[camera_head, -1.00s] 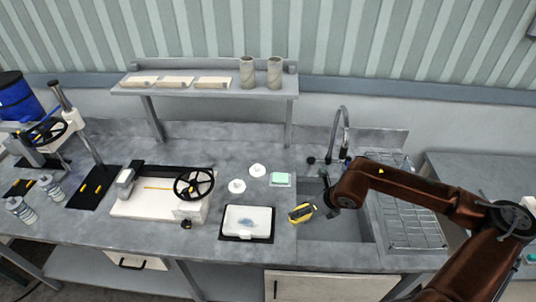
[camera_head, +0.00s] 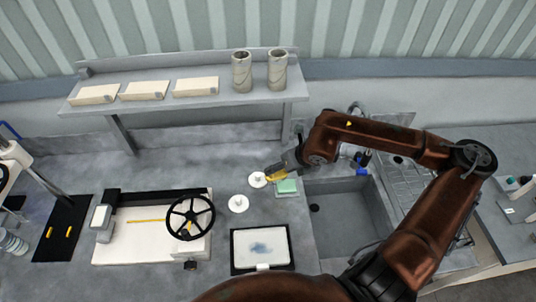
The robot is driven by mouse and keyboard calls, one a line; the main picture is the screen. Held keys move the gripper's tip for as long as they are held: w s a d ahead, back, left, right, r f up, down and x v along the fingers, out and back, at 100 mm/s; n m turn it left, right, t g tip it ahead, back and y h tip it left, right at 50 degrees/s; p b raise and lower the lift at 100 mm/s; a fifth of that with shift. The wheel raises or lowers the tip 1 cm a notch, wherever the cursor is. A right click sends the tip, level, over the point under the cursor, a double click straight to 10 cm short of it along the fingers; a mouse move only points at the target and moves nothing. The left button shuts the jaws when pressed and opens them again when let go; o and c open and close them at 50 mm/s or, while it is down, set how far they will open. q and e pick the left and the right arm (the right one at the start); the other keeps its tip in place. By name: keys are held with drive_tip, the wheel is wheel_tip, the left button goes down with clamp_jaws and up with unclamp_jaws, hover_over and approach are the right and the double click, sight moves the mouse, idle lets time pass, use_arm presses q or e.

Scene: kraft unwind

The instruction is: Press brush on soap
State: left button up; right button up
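The green soap (camera_head: 287,187) sits on a small pale dish on the counter, just left of the sink. My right gripper (camera_head: 279,171) reaches in from the right and is shut on the yellow brush (camera_head: 274,175). The brush is at the upper left edge of the soap, and its underside is hidden. I cannot tell whether it touches the soap. My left gripper is not in view.
Two white round pieces (camera_head: 238,204) lie left of the soap. A white tray with a blue stain (camera_head: 263,247) lies in front. The sink (camera_head: 347,214) is to the right. A black handwheel device (camera_head: 190,217) stands left, under a shelf (camera_head: 190,101).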

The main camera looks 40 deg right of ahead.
sight(282, 177)
drive_tip(key=shift+s+a+f+b, duration=0.1)
drive_tip(key=shift+s+f+b, duration=0.15)
drive_tip(key=shift+f, duration=0.15)
drive_tip(key=shift+s+a+f+b, duration=0.15)
drive_tip(key=shift+f+b, duration=0.1)
drive_tip(key=shift+f, duration=0.15)
drive_tip(key=shift+w+d+f, duration=0.1)
drive_tip(key=shift+w+f, duration=0.25)
drive_tip(key=shift+f, duration=0.2)
drive_tip(key=shift+s+f+b, duration=0.4)
drive_tip(key=shift+f+b, duration=0.25)
drive_tip(key=shift+f, duration=0.2)
drive_tip(key=shift+w+f, duration=0.2)
drive_tip(key=shift+f, duration=0.1)
drive_tip(key=shift+s+r, duration=0.1)
drive_tip(key=shift+s, duration=0.05)
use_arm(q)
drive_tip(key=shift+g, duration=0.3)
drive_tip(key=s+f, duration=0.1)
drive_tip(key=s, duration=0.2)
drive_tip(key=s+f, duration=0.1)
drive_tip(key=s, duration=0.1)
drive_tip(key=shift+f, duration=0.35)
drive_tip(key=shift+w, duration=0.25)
